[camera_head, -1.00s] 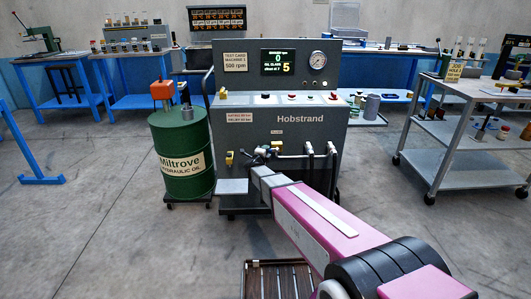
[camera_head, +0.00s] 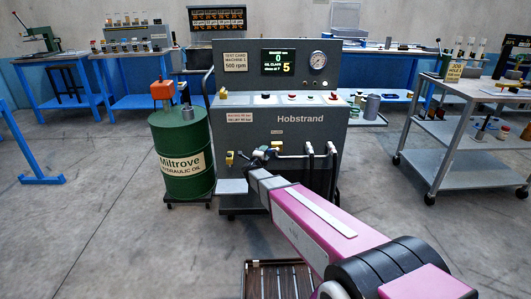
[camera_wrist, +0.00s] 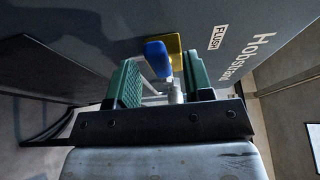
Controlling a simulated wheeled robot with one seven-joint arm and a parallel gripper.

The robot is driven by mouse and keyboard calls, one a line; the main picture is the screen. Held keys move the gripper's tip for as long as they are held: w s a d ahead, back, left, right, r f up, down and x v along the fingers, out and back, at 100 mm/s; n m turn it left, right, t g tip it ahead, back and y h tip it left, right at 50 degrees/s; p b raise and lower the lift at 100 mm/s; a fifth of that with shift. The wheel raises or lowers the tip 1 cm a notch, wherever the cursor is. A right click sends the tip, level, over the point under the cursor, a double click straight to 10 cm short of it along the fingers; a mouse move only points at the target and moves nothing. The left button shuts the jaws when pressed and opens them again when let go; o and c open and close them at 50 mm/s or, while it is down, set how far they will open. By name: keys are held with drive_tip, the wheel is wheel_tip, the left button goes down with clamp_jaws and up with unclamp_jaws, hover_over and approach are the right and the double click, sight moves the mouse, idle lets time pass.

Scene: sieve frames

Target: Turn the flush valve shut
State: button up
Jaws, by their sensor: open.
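The flush valve's blue handle (camera_wrist: 158,58) shows in the wrist view in front of a yellow piece (camera_wrist: 174,48), beside the FLUSH label (camera_wrist: 218,37) on the grey machine face. A pale metal stem (camera_wrist: 175,92) is below it. My gripper (camera_wrist: 160,80) is open, with one green finger pad on each side of the handle's line. I cannot tell whether a pad touches the handle. In the head view my gripper (camera_head: 262,157) is at the machine's lower front, and it hides most of the valve.
The Hobstrand machine (camera_head: 240,128) stands ahead, its display showing 0 and 5. A green oil drum (camera_head: 182,150) stands close at its left. A grey trolley (camera_head: 440,165) is farther right.

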drive_tip(key=v, duration=0.8)
drive_tip(key=shift+s+r+y, duration=0.1)
drive_tip(key=shift+y, duration=0.2)
drive_tip(key=s+d+f+n+g+y, duration=0.2)
drive_tip(key=s+d+n+g+y, duration=0.1)
drive_tip(key=s+d+n+g, duration=0.5)
drive_tip(key=s+d+f+n+g+y, duration=0.3)
drive_tip(key=s+d+n+g, duration=0.5)
drive_tip(key=s+n, duration=0.6)
drive_tip(key=s+d, duration=0.2)
drive_tip(key=s, duration=0.2)
drive_tip(key=shift+s+d+n+g, duration=0.3)
drive_tip(key=shift+s+d, duration=0.05)
drive_tip(key=shift+s, duration=0.05)
